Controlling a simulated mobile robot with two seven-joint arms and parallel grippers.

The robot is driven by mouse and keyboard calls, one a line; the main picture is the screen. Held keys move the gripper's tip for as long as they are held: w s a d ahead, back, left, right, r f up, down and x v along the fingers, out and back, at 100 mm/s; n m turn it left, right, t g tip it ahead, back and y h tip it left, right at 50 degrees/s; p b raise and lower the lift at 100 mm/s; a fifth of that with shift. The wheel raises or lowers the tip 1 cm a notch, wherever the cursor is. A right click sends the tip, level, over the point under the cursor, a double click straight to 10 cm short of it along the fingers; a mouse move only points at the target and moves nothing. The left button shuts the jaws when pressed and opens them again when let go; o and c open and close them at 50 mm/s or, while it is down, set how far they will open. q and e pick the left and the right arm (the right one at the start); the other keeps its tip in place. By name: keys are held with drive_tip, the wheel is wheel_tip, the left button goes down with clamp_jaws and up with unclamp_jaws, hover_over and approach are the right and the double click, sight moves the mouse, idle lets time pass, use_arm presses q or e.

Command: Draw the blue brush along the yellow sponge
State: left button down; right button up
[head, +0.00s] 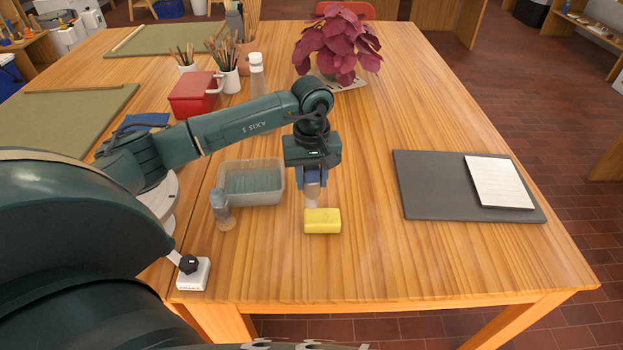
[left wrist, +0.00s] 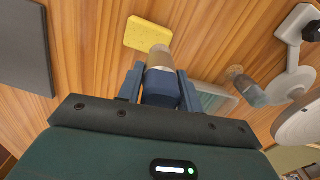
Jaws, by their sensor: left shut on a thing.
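My left gripper (head: 312,178) points down over the table, shut on the blue brush (left wrist: 161,86). The brush's pale tip shows below the fingers in the head view (head: 312,198) and ahead of them in the left wrist view. The yellow sponge (head: 322,221) lies on the wood. The brush tip is right at the sponge's far edge in the head view and overlaps its edge in the left wrist view (left wrist: 148,33). I cannot tell whether they touch. The fingers hide part of the brush. My right gripper is not in view.
A grey-blue brush-like object (head: 220,207) stands left of the sponge, beside a translucent tray (head: 282,187). A small white block with a black knob (head: 192,272) is nearer. A dark mat (head: 425,195) with paper (head: 498,183) lies right. The wood between sponge and mat is clear.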

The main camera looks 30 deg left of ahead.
use_arm(q)
drive_tip(key=shift+r+p, duration=0.85)
drive_tip(key=shift+r, duration=0.85)
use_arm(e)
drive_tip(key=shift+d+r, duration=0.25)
use_arm(q)
drive_tip(key=shift+f+b, duration=0.1)
drive_tip(key=shift+b, duration=0.2)
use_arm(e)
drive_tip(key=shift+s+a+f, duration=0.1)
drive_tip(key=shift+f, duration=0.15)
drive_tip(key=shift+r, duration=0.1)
use_arm(q)
drive_tip(key=shift+d, duration=0.1)
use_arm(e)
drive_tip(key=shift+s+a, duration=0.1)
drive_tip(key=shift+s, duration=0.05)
